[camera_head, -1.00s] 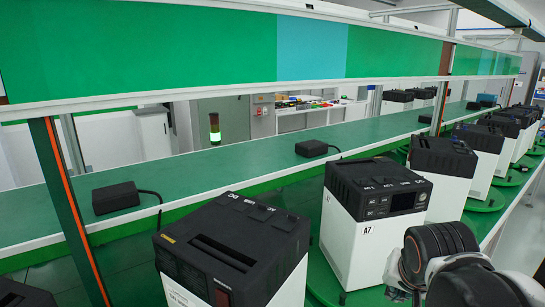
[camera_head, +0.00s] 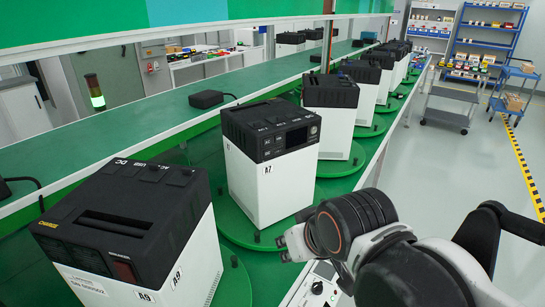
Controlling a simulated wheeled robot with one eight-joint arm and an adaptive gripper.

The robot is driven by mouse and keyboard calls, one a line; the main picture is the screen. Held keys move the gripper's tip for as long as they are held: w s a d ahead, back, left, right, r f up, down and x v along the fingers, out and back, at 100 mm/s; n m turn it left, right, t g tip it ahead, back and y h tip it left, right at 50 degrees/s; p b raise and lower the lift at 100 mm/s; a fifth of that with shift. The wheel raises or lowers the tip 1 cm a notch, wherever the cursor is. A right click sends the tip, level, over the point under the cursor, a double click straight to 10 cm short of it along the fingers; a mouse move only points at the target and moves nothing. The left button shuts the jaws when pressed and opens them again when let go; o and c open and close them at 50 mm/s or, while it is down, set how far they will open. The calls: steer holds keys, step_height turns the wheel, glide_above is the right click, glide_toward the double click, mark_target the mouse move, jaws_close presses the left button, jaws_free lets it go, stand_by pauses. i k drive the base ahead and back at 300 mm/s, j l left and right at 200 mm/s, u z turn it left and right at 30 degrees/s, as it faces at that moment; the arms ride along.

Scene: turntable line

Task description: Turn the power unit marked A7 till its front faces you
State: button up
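The power unit marked A7 (camera_head: 268,185) is a white box with a black top, upright on a round green turntable (camera_head: 236,222). Its A7 label is on the white side below a black panel with a small display and knob. This panelled side is turned toward the lower right of the picture. My gripper (camera_head: 290,243) is just to the lower right of the unit, low beside it, mostly hidden behind my black and white wrist. I cannot tell whether it touches the unit or how its fingers stand.
A unit marked A9 (camera_head: 195,240) stands close at the front left. Another unit (camera_head: 335,130) stands behind A7, with several more in a row beyond. A green shelf (camera_head: 150,130) with a small black box (camera_head: 207,99) runs along the left. The grey floor (camera_head: 450,165) at the right is open.

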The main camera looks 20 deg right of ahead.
mark_target(230, 220)
steer(key=i+l, duration=0.15)
steer(key=l, duration=0.2)
steer(key=i+l, duration=0.2)
steer(key=l, duration=0.2)
steer(key=i+l, duration=0.15)
steer(key=l, duration=0.2)
steer(key=i+l, duration=0.2)
steer(key=l, duration=0.2)
steer(key=i+l, duration=0.15)
steer(key=l, duration=0.2)
steer(key=i+l, duration=0.2)
steer(key=l, duration=0.2)
steer(key=i+l, duration=0.15)
steer(key=l, duration=0.2)
steer(key=i+l, duration=0.2)
steer(key=l, duration=0.15)
steer(key=l+u, duration=0.1)
steer(key=l, duration=0.2)
